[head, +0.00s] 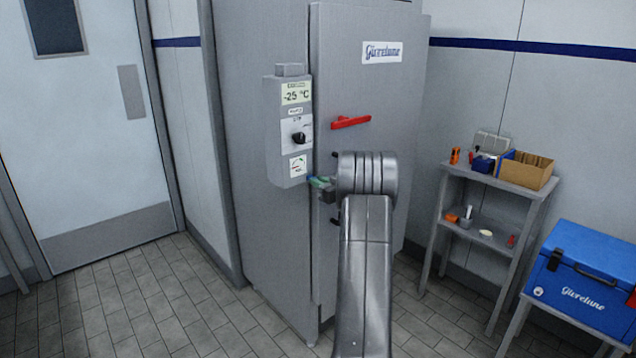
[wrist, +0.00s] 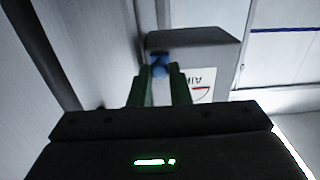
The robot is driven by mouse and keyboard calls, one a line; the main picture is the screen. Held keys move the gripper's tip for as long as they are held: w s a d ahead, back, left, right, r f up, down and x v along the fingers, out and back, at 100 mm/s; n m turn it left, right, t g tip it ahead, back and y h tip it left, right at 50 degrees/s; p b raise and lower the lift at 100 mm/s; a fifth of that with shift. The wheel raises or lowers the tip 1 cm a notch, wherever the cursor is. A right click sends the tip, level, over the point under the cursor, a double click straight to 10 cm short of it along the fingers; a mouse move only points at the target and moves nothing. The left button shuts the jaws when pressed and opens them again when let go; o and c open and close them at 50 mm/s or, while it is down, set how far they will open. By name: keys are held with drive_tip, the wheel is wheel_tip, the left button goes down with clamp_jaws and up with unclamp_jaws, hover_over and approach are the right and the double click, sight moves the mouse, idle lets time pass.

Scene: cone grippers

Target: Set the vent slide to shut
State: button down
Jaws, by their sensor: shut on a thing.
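In the head view my gripper (head: 317,182) is at the lower right edge of the control box (head: 286,135), and the knob is mostly hidden there. A label with a curved red mark (head: 297,166) is on the box just above. The slide's exact position along its travel cannot be told.
The freezer door (head: 350,90) with a red handle (head: 351,122) stands right beside the control box. A black dial (head: 299,137) sits higher on the box. A shelf (head: 500,180) with small items and a blue cooler (head: 583,275) stand at the right. The floor at left is clear.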

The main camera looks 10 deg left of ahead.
drive_tip(key=c, duration=1.4)
unclamp_jaws()
drive_tip(key=shift+w+d, duration=0.15)
drive_tip(key=shift+d, duration=0.05)
drive_tip(key=shift+o, duration=0.2)
drive_tip(key=b+v, duration=0.1)
drive_tip(key=v, duration=1.2)
drive_tip(key=shift+s+d, duration=0.25)
drive_tip(key=shift+s, duration=0.05)
drive_tip(key=s+x, duration=0.1)
drive_tip(key=x, duration=1.3)
drive_tip(key=shift+a, duration=0.35)
drive_tip(key=shift+r, duration=0.1)
